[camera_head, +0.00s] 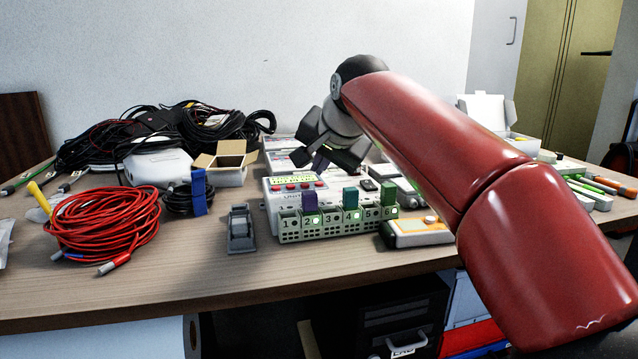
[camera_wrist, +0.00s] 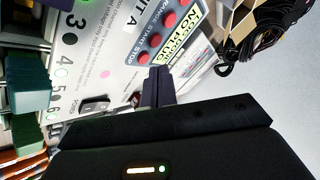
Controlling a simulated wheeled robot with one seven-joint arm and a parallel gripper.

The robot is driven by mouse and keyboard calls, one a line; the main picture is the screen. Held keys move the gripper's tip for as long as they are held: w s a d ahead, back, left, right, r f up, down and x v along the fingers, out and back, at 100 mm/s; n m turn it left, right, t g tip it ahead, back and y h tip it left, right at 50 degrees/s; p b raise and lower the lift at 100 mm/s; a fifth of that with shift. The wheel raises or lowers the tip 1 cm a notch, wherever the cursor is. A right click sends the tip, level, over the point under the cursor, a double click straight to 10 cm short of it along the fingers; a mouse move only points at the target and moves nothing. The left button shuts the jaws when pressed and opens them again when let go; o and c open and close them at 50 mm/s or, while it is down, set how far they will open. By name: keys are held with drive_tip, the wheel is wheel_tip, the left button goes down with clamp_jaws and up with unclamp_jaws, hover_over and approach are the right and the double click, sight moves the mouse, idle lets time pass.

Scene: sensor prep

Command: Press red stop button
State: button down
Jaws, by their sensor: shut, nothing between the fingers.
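In the wrist view the panel's label reads START and STOP, and the button nearest my fingers, the red stop button (camera_wrist: 143,57), is at the STOP end of the row. In the head view the stop button (camera_head: 319,184) is the rightmost red one. My gripper (camera_head: 319,166) is shut and empty, pointing down above the panel. Its fingertips (camera_wrist: 160,70) appear close beside the stop button; I cannot tell the height gap.
Purple (camera_head: 310,201), teal (camera_head: 351,197) and green (camera_head: 389,192) plugs stand up along the unit's numbered front. A grey clamp-like item (camera_head: 240,228) sits to its left, an orange-and-white meter (camera_head: 418,232) to its right. Coiled red cable (camera_head: 105,225) and an open carton (camera_head: 228,178) lie further left.

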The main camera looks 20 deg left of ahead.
sight(321, 187)
drive_tip(key=shift+f, duration=0.1)
idle(0.6)
drive_tip(key=shift+f, duration=0.3)
drive_tip(key=shift+f+b, duration=0.4)
drive_tip(key=shift+b, duration=0.05)
idle(0.5)
drive_tip(key=shift+r, duration=0.1)
drive_tip(key=shift+r+p, duration=0.7)
drive_tip(key=shift+p, duration=0.25)
wheel_tip(321, 187, up, 5)
drive_tip(key=p, duration=0.5)
drive_tip(key=shift+r, duration=0.1)
